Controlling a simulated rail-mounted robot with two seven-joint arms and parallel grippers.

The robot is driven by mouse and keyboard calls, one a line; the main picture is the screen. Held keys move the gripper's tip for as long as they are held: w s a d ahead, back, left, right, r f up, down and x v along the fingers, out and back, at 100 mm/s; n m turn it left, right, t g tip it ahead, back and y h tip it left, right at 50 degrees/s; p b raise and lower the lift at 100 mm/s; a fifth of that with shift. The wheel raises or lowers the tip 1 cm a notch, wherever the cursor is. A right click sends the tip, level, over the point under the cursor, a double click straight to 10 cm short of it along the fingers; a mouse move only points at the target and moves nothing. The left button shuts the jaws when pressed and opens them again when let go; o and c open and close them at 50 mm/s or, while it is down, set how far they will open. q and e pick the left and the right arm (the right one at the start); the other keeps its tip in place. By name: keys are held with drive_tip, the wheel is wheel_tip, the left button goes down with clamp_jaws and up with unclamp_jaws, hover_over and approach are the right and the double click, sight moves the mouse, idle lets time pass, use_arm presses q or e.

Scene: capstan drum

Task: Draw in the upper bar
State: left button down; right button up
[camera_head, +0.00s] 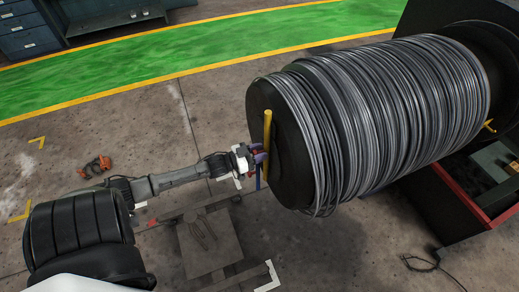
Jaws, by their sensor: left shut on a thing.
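A large black capstan drum (292,170), wound with many turns of grey wire (390,105), lies across the upper right of the head view. A yellow bar (267,128) stands nearly upright in front of the drum's left end face. My left gripper (261,156) reaches in from the left and is shut on this bar at about its middle; the fingers partly hide the grip. A thin blue piece (258,179) shows just below the fingers. Another short yellow piece (489,126) shows at the drum's far right end. My right gripper is not in view.
A grey plate on a low frame (210,242) lies below my left forearm. An orange tool (96,166) lies on the concrete floor at left. A red-edged machine base (480,215) stands at right. A cable (432,268) lies at lower right. A green walkway (150,70) crosses behind.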

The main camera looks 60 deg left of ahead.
use_arm(q)
drive_tip(key=shift+s+f, duration=0.1)
drive_tip(key=shift+f, duration=0.3)
drive_tip(key=c, duration=1.2)
unclamp_jaws()
drive_tip(key=shift+a, duration=0.1)
drive_tip(key=o, duration=0.4)
drive_tip(key=shift+r, duration=0.1)
drive_tip(key=shift+s, duration=0.15)
drive_tip(key=s, duration=0.4)
drive_tip(key=s+a, duration=0.1)
drive_tip(key=s, duration=0.3)
drive_tip(key=s+b, duration=0.1)
drive_tip(key=s, duration=0.4)
drive_tip(key=shift+s+a, duration=0.1)
drive_tip(key=shift+a, duration=0.25)
